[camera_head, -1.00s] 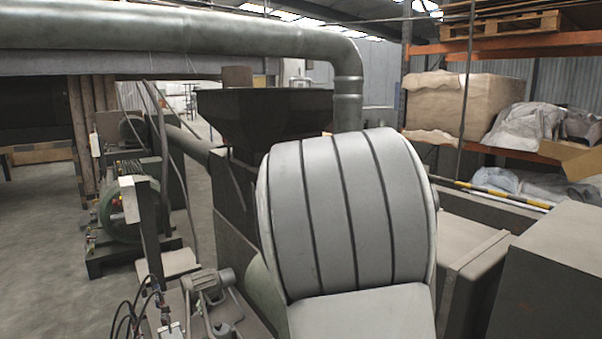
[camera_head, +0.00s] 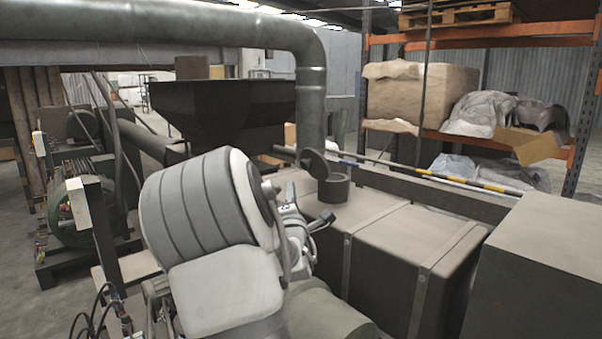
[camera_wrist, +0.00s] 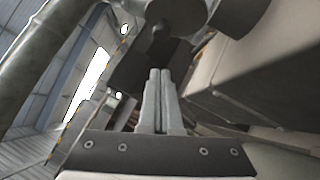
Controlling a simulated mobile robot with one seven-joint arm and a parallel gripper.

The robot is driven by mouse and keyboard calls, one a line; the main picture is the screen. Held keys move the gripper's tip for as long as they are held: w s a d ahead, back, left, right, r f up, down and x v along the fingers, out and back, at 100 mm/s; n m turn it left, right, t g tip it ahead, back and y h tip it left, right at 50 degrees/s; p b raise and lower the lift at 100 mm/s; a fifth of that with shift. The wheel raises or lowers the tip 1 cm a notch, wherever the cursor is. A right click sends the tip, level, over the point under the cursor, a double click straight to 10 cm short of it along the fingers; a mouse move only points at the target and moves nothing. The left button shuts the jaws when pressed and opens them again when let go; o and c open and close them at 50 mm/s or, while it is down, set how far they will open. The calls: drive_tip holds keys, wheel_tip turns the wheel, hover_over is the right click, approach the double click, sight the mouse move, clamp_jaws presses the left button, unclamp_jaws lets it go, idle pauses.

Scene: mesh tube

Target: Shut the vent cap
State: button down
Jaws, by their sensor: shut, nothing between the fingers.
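The vent cap (camera_head: 317,163) is a dark round lid. It stands tilted open above the left side of a short dark vent pipe (camera_head: 334,190) on top of the long box. In the wrist view, dark round shapes at the top edge look like the cap (camera_wrist: 178,14) and the pipe (camera_wrist: 240,14), partly cut off. My gripper (camera_head: 291,186) is shut and empty, to the left of the vent pipe and apart from it, partly hidden by my arm. Its two pale fingers (camera_wrist: 160,72) lie side by side in the wrist view, pointing towards the cap.
The vent pipe stands on a long grey-brown box (camera_head: 385,235) with metal straps. A big duct (camera_head: 311,90) comes down just behind the cap. A dark hopper (camera_head: 225,110) stands at the left. A taller block (camera_head: 560,260) is at the front right.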

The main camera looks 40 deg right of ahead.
sight(302, 165)
drive_tip(key=w+d+r+p, duration=0.1)
drive_tip(key=w+d+r, duration=0.1)
drive_tip(key=d, duration=0.3)
drive_tip(key=shift+p+x, duration=0.35)
drive_tip(key=shift+x, duration=0.4)
drive_tip(key=shift+r, duration=0.2)
drive_tip(key=shift+r+m+g, duration=0.2)
drive_tip(key=shift+m+g, duration=0.2)
